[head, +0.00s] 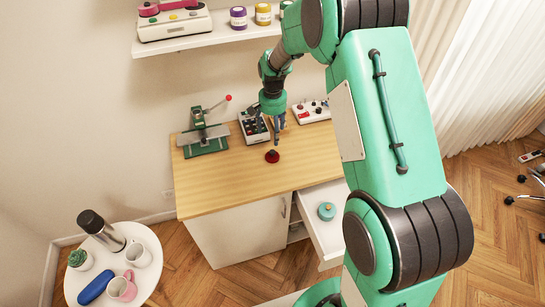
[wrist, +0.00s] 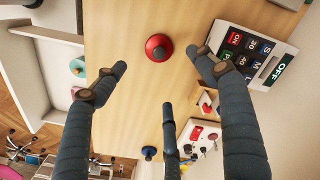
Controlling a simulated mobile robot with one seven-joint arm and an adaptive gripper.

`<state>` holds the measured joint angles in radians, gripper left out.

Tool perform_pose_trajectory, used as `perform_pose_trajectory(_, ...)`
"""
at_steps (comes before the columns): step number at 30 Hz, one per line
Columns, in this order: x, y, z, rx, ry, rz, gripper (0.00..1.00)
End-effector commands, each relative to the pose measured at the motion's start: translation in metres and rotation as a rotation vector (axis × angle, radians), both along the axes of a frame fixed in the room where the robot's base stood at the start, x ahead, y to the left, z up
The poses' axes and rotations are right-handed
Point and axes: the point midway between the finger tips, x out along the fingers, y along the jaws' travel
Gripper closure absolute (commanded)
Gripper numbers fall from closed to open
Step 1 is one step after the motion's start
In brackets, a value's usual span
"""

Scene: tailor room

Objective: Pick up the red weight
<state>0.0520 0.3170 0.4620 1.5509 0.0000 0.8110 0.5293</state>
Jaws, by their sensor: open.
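The red weight (head: 272,156) is a small round red piece with a dark knob on top. It sits alone on the wooden top of the cabinet (head: 225,182). My gripper (head: 276,128) hangs above and a little behind it, pointing down. In the wrist view the red weight (wrist: 159,47) lies beyond the spread fingertips of my gripper (wrist: 160,72), roughly midway between the two side fingers. The fingers are open, empty and apart from the weight.
A scale with printed buttons (head: 253,127) and a white device (head: 311,111) stand behind the weight. A green press (head: 204,137) is at the left. An open drawer (head: 322,243) holds a teal round piece (head: 326,211). A shelf (head: 205,38) hangs above. Bare wood surrounds the weight.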

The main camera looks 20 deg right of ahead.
Motion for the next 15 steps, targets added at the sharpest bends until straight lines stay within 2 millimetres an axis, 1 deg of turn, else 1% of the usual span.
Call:
perform_pose_trajectory(5, -0.001, 0.0, -0.021, 0.0, 0.004, 0.0, 0.29)
perform_pose_trajectory(9, -0.001, 0.0, -0.043, 0.0, 0.004, 0.0, 0.29)
perform_pose_trajectory(15, -0.001, 0.0, -0.07, 0.0, 0.002, 0.0, 0.29)
